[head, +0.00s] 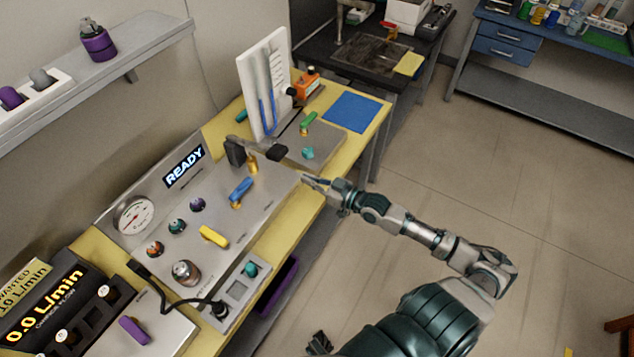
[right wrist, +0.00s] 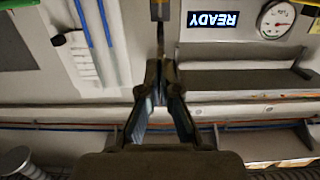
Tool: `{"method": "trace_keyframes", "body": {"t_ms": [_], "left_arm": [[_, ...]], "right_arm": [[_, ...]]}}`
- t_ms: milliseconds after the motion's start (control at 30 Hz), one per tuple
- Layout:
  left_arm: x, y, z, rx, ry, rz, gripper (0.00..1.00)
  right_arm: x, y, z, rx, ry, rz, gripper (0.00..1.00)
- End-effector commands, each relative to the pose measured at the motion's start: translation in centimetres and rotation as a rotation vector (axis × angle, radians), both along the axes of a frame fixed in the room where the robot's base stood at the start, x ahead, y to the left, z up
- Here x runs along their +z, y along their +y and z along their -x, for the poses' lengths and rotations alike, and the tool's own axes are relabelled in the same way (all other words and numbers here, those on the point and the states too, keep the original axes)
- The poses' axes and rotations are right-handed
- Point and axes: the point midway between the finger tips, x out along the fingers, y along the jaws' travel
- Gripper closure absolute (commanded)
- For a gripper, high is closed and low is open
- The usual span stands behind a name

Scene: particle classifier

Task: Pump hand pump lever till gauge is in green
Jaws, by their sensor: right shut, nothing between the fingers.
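The pump lever (head: 268,151) is a dark handle on the grey sloped panel, with a black block (head: 235,152) at its far-left end and a brass post below. The round white gauge (head: 134,215) is at the panel's left end. It also shows upside down in the right wrist view (right wrist: 276,19).
The panel carries a blue lever (head: 241,188), a yellow lever (head: 214,237), several knobs and a READY display (head: 184,166). Behind it stands a white tube board (head: 263,85). A blue mat (head: 352,112) lies on the yellow bench.

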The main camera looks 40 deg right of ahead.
Motion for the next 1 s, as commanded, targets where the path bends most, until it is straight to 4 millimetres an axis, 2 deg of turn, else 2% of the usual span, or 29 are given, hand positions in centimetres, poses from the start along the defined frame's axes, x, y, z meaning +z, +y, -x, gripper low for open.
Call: {"method": "trace_keyframes", "body": {"t_ms": [100, 267, 1000], "left_arm": [[0.0, -0.1, 0.0, 0.000, 0.001, -0.001, 1.00], [0.0, -0.1, 0.1, 0.000, 0.002, -0.002, 1.00], [0.1, -0.1, 0.1, 0.000, 0.003, -0.002, 1.00]], "right_arm": [[-0.2, -0.6, 1.2, -0.001, 0.001, 0.000, 1.00], [-0.2, -0.9, 1.9, 0.000, -0.001, -0.003, 1.00], [-0.1, -0.9, 1.9, -0.001, -0.003, -0.002, 1.00]]}}
